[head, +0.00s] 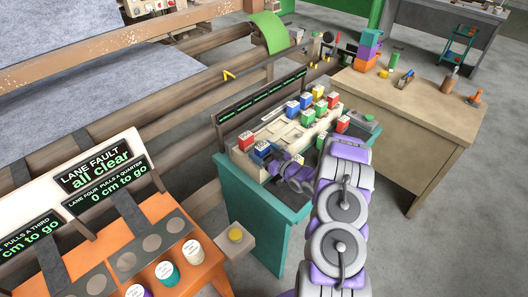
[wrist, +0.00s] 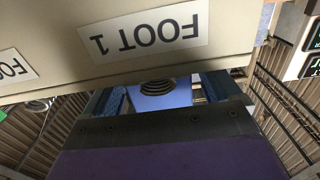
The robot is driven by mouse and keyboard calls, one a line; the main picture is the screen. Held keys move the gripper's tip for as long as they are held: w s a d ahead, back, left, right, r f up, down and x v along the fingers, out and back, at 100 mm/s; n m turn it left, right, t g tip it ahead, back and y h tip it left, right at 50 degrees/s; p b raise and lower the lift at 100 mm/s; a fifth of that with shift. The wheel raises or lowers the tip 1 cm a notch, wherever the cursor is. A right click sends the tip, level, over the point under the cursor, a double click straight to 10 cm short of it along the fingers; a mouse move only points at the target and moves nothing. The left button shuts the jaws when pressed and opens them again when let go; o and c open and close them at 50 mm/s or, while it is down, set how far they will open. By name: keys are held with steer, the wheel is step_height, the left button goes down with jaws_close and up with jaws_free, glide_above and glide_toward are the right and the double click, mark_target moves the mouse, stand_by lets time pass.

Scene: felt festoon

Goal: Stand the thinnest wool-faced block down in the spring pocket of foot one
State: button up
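My gripper (head: 289,170) is at the near side of the beige rack (head: 241,162), close to its left end. In the wrist view, dark blue finger-like parts flank a lighter blue surface (wrist: 180,97) with dark concentric rings. I cannot tell whether this is a held block or something behind. An upside-down "FOOT 1" label (wrist: 142,32) sits on a beige face just beyond. Pale-topped blocks stand along the rack: a red one (head: 245,141) and a blue one (head: 262,149) at the left, several others farther right. Which is thinnest is unclear; the pocket's inside is hidden.
The rack stands on a teal cabinet (head: 254,218). A dark display strip (head: 262,95) runs behind it. An orange stand (head: 190,262) with capped cylinders is at lower left. A wooden bench (head: 425,117) with tools is at right. Grey floor between is clear.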

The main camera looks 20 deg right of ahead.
steer(key=shift+a+r, duration=0.1)
steer(key=shift+a, duration=0.25)
steer(key=shift+s+d, duration=0.35)
steer(key=shift+s, duration=0.1)
steer(key=p+v, duration=0.2)
steer(key=v, duration=0.9)
steer(key=w+d+r+g+h, duration=0.1)
steer(key=w+r+g+h, duration=0.3)
steer(key=r+g+h, duration=0.15)
steer(key=s+a+r+m+g+h, duration=0.25)
steer(key=s+r+g, duration=0.35)
steer(key=r, duration=0.4)
steer(key=s+a+r+g, duration=0.2)
steer(key=s+a, duration=0.5)
steer(key=s, duration=0.5)
steer(key=s+a+r+m+g+y, duration=0.1)
steer(key=s+a+r+g, duration=0.2)
steer(key=s+a, duration=0.4)
steer(key=s+a+r+g, duration=0.2)
steer(key=s+a, duration=0.6)
steer(key=s, duration=1)
step_height(320, 180, up, 2)
steer(key=shift+r+m+y, duration=0.25)
steer(key=shift+y, duration=0.15)
